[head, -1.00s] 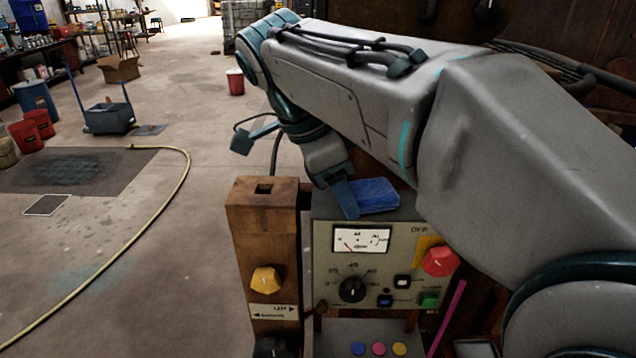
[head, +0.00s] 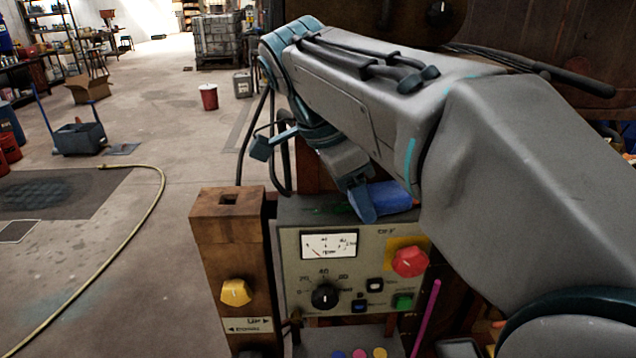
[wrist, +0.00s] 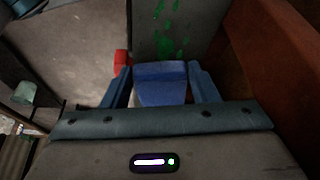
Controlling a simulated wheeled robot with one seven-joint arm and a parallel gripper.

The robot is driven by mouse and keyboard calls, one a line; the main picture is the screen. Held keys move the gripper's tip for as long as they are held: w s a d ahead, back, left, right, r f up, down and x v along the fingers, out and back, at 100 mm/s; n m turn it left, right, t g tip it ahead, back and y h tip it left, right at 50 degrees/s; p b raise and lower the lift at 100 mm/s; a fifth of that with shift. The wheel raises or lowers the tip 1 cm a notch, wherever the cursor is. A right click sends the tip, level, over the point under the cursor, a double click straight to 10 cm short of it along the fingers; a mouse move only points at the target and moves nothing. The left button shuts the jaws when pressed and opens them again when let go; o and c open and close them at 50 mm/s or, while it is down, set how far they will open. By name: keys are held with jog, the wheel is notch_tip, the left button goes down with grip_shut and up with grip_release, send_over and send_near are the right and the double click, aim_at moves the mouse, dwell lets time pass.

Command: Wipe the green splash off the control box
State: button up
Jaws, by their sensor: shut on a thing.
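The control box (head: 290,258) is grey, with a meter, a black dial and a red knob on its front. Green splash (head: 338,208) shows on its top, left of my gripper. The wrist view shows the splash (wrist: 166,45) as several bright green spots and streaks on the grey top (wrist: 200,40), beyond the fingertips. My gripper (head: 364,203) is shut on a blue sponge (head: 392,197), which also sits between both fingers in the wrist view (wrist: 160,85). The sponge is over or at the box top; I cannot tell whether it touches. My arm hides part of the box's right side.
A wooden post (head: 228,255) with a yellow knob stands just left of the box. A pink rod (head: 426,315) stands at its lower right. A yellow hose (head: 150,225) curves over the floor. A red bucket (head: 208,97) stands farther back. Open floor lies to the left.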

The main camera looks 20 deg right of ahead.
aim_at(284, 212)
jog(key=a, duration=0.2)
jog(key=w+a, duration=0.1)
jog(key=a, duration=0.1)
jog(key=shift+a, duration=0.3)
jog(key=shift+w+a+r, duration=0.1)
jog(key=shift+w+a, duration=0.15)
jog(key=shift+a, duration=0.35)
jog(key=shift+w+a, duration=0.2)
jog(key=shift+a, duration=0.4)
jog(key=shift+w+a+p, duration=0.3)
jog(key=shift+w+a, duration=0.25)
jog(key=shift+a, duration=0.1)
jog(key=shift+w+a, duration=0.2)
jog(key=shift+a, duration=0.55)
jog(key=shift+w+a, duration=0.15)
jog(key=shift+a, duration=0.6)
jog(key=shift+p, duration=0.3)
jog(key=shift+r+p, duration=2.35)
jog(key=shift+r, duration=0.6)
